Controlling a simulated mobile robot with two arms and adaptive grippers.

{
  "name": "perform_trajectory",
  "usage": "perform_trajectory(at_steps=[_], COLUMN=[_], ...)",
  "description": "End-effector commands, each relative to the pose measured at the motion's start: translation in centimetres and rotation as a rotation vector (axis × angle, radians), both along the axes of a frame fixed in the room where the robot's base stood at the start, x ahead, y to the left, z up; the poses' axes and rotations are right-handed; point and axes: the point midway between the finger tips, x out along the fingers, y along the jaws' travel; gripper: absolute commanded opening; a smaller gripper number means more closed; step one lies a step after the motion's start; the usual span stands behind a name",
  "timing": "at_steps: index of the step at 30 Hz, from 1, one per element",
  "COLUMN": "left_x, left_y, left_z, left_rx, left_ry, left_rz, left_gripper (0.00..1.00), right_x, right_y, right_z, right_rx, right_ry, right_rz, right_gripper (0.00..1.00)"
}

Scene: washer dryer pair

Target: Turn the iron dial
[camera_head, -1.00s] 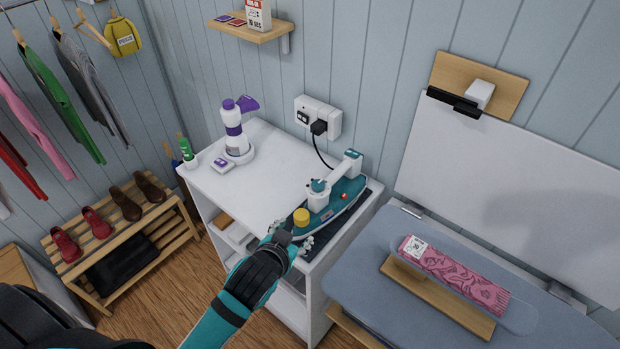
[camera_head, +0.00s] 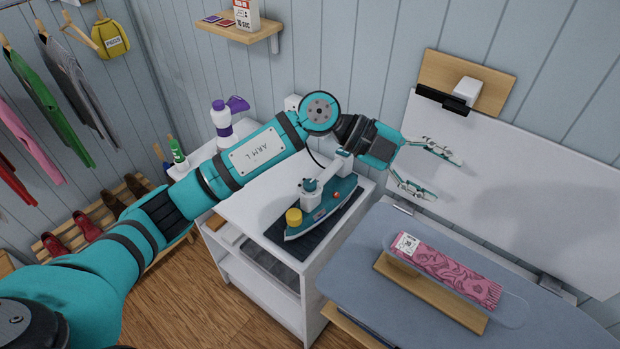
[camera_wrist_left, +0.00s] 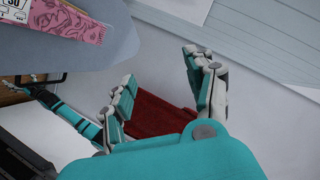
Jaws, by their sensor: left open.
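The iron (camera_head: 320,214), teal and white, lies on a dark mat (camera_head: 275,238) on top of the white cabinet (camera_head: 235,205). Its yellow dial (camera_head: 293,217) is at the near left end of the iron, and I cannot tell its angle. My left gripper (camera_head: 447,180) is open, with its fingers apart, in front of the white board, right of and away from the iron. My left arm passes behind the iron's handle in the picture and hides part of the wall. In the left wrist view the open fingers (camera_wrist_left: 160,65) hold nothing clear; a dark red patch between them is unclear.
A blue ironing board (camera_head: 385,225) with a pink patterned cloth (camera_head: 450,270) stands at the right. A white board (camera_head: 540,185) stands behind it. A shoe rack is at the left.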

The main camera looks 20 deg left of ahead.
Motion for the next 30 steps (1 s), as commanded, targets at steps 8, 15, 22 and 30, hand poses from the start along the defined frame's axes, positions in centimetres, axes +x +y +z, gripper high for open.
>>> perform_trajectory(at_steps=[8,15,22,30], left_x=[6.3,7.5,7.5,7.6], left_y=[15.7,23.8,24.2,24.1], left_z=[-3.0,-0.4,-2.4,-8.1], left_rx=[0.89,1.192,1.211,1.208], left_ry=[0.121,0.222,0.233,0.233], left_rz=[0.199,0.414,0.423,0.42], left_gripper=[0.55,0.55,0.55,0.55], right_x=[0.0,0.1,0.1,0.1], right_y=[0.1,0.2,0.2,0.2], right_z=[0.1,0.1,1.3,3.6], right_rx=[0.001,0.002,0.002,0.002], right_ry=[-0.001,-0.001,-0.001,-0.001], right_rz=[0.0,0.0,0.0,0.001], right_gripper=[0.83,0.83,0.83,0.83])
